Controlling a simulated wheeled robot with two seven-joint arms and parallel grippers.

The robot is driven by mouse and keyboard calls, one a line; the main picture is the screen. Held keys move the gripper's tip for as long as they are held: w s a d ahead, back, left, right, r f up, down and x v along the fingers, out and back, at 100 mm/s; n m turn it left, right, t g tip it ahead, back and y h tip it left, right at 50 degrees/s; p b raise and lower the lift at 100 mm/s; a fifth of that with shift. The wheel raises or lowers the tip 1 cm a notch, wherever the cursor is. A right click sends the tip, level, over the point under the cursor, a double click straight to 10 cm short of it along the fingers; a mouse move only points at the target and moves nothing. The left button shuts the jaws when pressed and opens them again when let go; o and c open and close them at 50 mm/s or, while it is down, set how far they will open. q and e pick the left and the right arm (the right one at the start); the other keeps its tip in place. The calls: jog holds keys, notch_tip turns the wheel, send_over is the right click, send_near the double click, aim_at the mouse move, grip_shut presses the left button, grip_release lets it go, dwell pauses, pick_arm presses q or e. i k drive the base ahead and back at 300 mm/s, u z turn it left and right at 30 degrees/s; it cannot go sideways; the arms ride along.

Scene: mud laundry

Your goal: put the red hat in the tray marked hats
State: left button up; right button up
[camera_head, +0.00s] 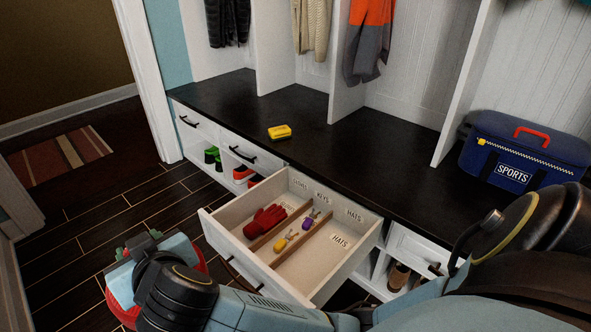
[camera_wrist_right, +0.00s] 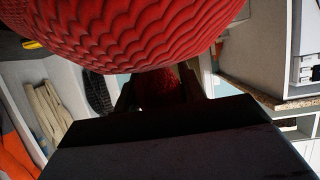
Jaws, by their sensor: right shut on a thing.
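The red knitted hat (camera_head: 116,306) is at the lower left of the head view, held over the floor beside the open drawer and partly hidden by my arm. It fills the top of the right wrist view (camera_wrist_right: 150,35). My right gripper (camera_wrist_right: 162,88) is shut on the hat; my right arm reaches across from the right. The drawer has divided compartments. The right one (camera_head: 312,268), marked HATS, is empty. A red glove (camera_head: 265,219) lies in the left compartment. Keys with yellow (camera_head: 281,245) and purple tags lie in the middle one. My left gripper is not in view.
The drawer front (camera_head: 245,262) sticks out from under the dark bench top (camera_head: 300,125). A yellow item (camera_head: 279,132) and a blue SPORTS bag (camera_head: 525,150) stand on the bench. Clothes hang above it. Shoes (camera_head: 243,174) are in cubbies beneath.

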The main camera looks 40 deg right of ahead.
aim_at(316, 265)
jog(key=i, duration=3.3)
jog(key=z, duration=3.95)
jog(key=i, duration=0.5)
jog(key=u, duration=0.05)
